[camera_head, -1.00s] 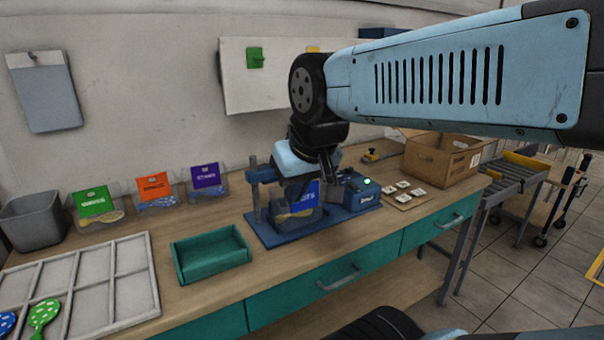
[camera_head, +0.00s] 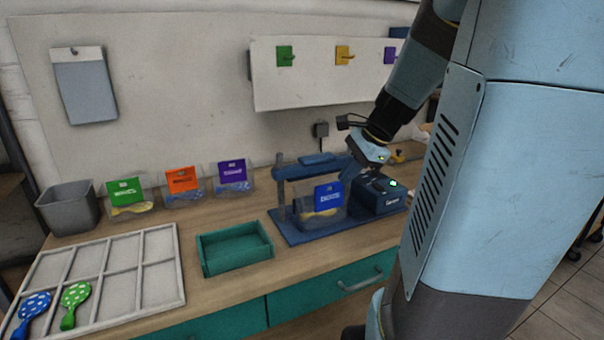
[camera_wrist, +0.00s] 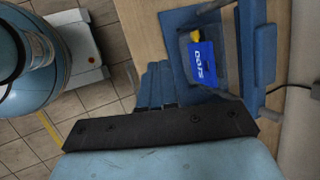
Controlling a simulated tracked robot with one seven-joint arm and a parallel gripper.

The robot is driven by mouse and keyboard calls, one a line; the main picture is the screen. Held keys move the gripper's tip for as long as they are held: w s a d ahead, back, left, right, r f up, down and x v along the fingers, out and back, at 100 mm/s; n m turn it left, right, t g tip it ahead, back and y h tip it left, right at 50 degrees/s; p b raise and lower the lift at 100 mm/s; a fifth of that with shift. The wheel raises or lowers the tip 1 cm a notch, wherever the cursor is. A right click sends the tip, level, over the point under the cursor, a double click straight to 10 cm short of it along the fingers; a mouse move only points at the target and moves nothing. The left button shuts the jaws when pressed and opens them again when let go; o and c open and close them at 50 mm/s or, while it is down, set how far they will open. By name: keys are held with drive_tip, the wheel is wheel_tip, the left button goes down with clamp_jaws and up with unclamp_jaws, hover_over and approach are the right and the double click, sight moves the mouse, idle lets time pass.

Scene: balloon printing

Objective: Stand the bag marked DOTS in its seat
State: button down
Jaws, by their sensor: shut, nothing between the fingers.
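The bag marked DOTS (camera_head: 328,197) has a blue label and a clear lower part with something yellow inside. It stands roughly upright on the blue machine (camera_head: 292,232), under its crossbar. In the wrist view the bag's label (camera_wrist: 203,62) reads DOTS, with a bit of yellow beside it. The seat itself is hard to make out behind and under the bag. My gripper (camera_head: 350,172) is shut and empty, at the machine just right of the bag and above its base. In the wrist view my gripper's blue fingers (camera_wrist: 158,82) are apart from the bag.
Bags with green (camera_head: 126,191), orange (camera_head: 182,180) and purple (camera_head: 232,172) labels stand in a row at left. A grey bin (camera_head: 68,210), an empty teal tray (camera_head: 235,250) and a white divided tray (camera_head: 106,255) with two balloons are on the bench. My arm hides the right side.

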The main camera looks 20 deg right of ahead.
sight(337, 183)
drive_tip(key=w+d+f+m+t, duration=0.1)
drive_tip(key=d+f+m, duration=0.2)
drive_tip(key=d+m, duration=0.3)
drive_tip(key=w+d+f+m+t, duration=0.1)
drive_tip(key=w+d+f+m, duration=0.2)
drive_tip(key=d, duration=0.5)
drive_tip(key=w+a+f+m, duration=0.1)
drive_tip(key=w+a, duration=0.6)
drive_tip(key=w, duration=0.1)
drive_tip(key=shift+a+f+y, duration=0.3)
drive_tip(key=shift+f, duration=0.1)
drive_tip(key=shift+s+d, duration=0.3)
